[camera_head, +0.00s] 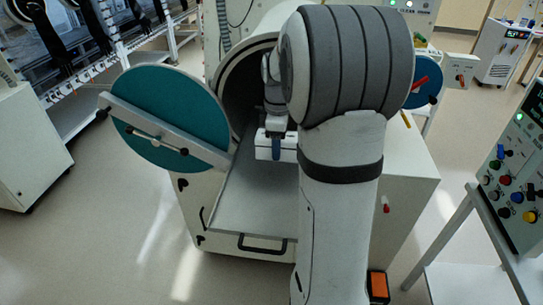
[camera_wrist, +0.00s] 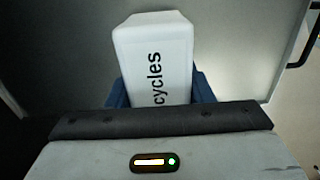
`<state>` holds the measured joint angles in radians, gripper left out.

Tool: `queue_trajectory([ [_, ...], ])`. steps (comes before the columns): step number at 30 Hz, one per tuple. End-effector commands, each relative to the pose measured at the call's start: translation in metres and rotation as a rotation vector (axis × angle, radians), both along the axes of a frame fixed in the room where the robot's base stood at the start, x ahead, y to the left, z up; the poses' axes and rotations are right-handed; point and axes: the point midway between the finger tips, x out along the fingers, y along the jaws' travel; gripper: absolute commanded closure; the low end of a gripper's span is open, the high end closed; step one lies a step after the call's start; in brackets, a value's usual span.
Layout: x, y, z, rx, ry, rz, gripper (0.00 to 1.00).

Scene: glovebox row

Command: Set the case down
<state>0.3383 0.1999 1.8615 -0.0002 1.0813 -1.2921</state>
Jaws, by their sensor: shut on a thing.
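The case is a white block (camera_head: 262,152) in the head view, at the mouth of the round chamber and over the inner part of the sliding tray (camera_head: 245,205). In the wrist view the white case (camera_wrist: 150,50) shows rounded edges and the black word "cycles". My gripper (camera_head: 277,146) is shut on the case, with a blue finger on its near side; in the wrist view a blue finger shows on each side of it. The case's underside is hidden, so I cannot tell whether it touches the tray.
The round teal door (camera_head: 170,95) stands open at the left of the chamber (camera_head: 243,85). The tray's front part is bare, up to its black handle (camera_head: 262,244). A control panel (camera_head: 520,185) stands at the right. My arm hides the chamber's right side.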

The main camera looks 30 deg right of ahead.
Motion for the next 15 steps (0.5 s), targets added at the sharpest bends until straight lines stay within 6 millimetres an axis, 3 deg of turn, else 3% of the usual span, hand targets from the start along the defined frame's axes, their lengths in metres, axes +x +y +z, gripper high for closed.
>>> queue_trajectory([
  [15,0.003,0.008,-0.061,0.0,0.0,0.017,0.82],
])
